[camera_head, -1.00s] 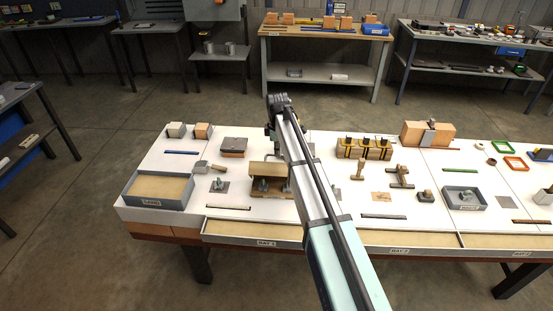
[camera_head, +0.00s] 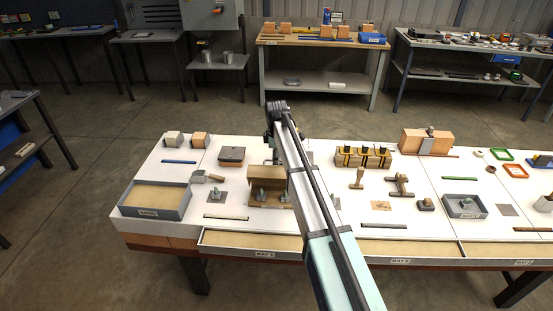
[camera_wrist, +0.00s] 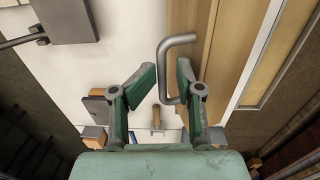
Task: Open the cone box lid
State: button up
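The cone box (camera_head: 268,201) stands left of the middle of the white table, partly hidden by my arm. Its wooden lid (camera_head: 264,180) is tilted up, with small grey pieces showing in front beneath it. In the wrist view the wooden panel (camera_wrist: 190,18) is at the upper right, with a grey bent bar handle (camera_wrist: 163,70) on it. My gripper (camera_wrist: 158,78) is open. The handle's long bar lies between the two green fingers, nearer the right one, with a gap to the left one. In the head view the fingers are mostly hidden behind my arm.
A sand tray (camera_head: 151,208) stands at the left table edge. A grey-topped block (camera_head: 231,155) is behind and left of the box. A block with yellow-black clamps (camera_head: 362,156) stands to the right. A flat grey plate (camera_wrist: 66,18) is at the wrist view's upper left.

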notch_tip(320, 180, up, 12)
jog(key=shift+s, duration=0.4)
jog(key=shift+f, duration=0.1)
notch_tip(320, 180, up, 6)
jog(key=s+t+b, duration=0.1)
jog(key=s+b, duration=0.2)
jog(key=b, duration=0.1)
jog(key=w+f+p, duration=0.1)
jog(key=f, duration=0.4)
jog(key=w+f+p, duration=0.1)
jog(key=f+p, duration=0.1)
jog(key=f, duration=0.4)
jog(key=w+d+f+p, duration=0.1)
jog(key=f, duration=0.5)
jog(key=shift+p, duration=0.3)
grip_shut()
